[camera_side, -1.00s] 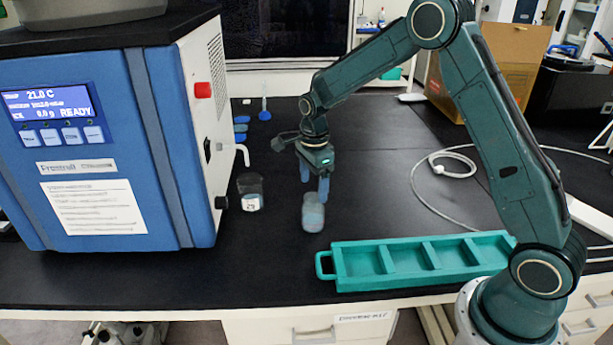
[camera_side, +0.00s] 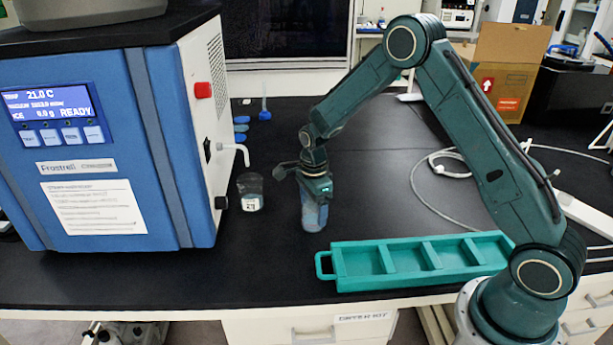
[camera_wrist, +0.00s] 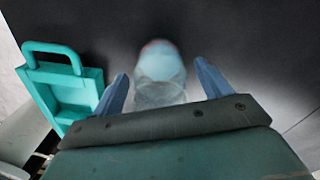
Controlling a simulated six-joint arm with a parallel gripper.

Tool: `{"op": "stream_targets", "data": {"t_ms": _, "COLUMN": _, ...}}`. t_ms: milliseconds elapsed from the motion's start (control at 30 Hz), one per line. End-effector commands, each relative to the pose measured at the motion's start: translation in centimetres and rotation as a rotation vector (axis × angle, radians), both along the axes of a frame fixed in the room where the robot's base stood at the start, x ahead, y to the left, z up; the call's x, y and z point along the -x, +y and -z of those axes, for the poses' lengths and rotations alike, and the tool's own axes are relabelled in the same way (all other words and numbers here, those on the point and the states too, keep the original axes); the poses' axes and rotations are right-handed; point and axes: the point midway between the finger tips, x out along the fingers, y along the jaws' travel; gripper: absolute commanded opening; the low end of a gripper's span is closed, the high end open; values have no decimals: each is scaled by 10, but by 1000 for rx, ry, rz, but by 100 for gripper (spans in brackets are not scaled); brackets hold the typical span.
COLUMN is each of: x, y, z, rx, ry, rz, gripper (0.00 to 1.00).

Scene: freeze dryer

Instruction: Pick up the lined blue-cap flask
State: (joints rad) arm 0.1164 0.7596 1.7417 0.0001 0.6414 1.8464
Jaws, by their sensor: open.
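The flask (camera_side: 314,217) stands upright on the black bench in the side view, with a clear, bluish body. Its upper part is hidden by my gripper (camera_side: 315,198), which points down over it. In the wrist view the flask (camera_wrist: 160,75) looks pale blue and blurred, and lies between the two blue fingers of my gripper (camera_wrist: 162,90). The fingers are open, with a gap visible on each side of the flask. I cannot make out lines or the cap clearly.
A teal tray (camera_side: 325,266) with several compartments lies to the right and front of the flask. A dark-topped labelled jar (camera_side: 250,192) stands to its left, near the blue freeze dryer (camera_side: 100,150). Small blue items (camera_side: 241,128) lie farther back. A white cable curls at right.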

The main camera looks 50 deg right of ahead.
Motion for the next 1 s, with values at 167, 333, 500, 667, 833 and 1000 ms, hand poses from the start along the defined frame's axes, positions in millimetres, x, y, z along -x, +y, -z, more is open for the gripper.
{"op": "stream_targets", "data": {"t_ms": 167, "x": 0, "y": 0, "z": 12, "rx": 1, "ry": 0, "rz": 0, "gripper": 77}}
{"op": "stream_targets", "data": {"t_ms": 333, "x": 0, "y": 0, "z": 12, "rx": 1, "ry": -1, "rz": 0, "gripper": 77}}
{"op": "stream_targets", "data": {"t_ms": 500, "x": 0, "y": 0, "z": 12, "rx": 0, "ry": -1, "rz": 0, "gripper": 77}}
{"op": "stream_targets", "data": {"t_ms": 667, "x": 0, "y": 0, "z": 12, "rx": 0, "ry": -1, "rz": 0, "gripper": 77}}
{"op": "stream_targets", "data": {"t_ms": 833, "x": 0, "y": 0, "z": 12, "rx": 0, "ry": -1, "rz": 0, "gripper": 44}}
{"op": "stream_targets", "data": {"t_ms": 1000, "x": 0, "y": 0, "z": 11, "rx": 0, "ry": -1, "rz": 0, "gripper": 25}}
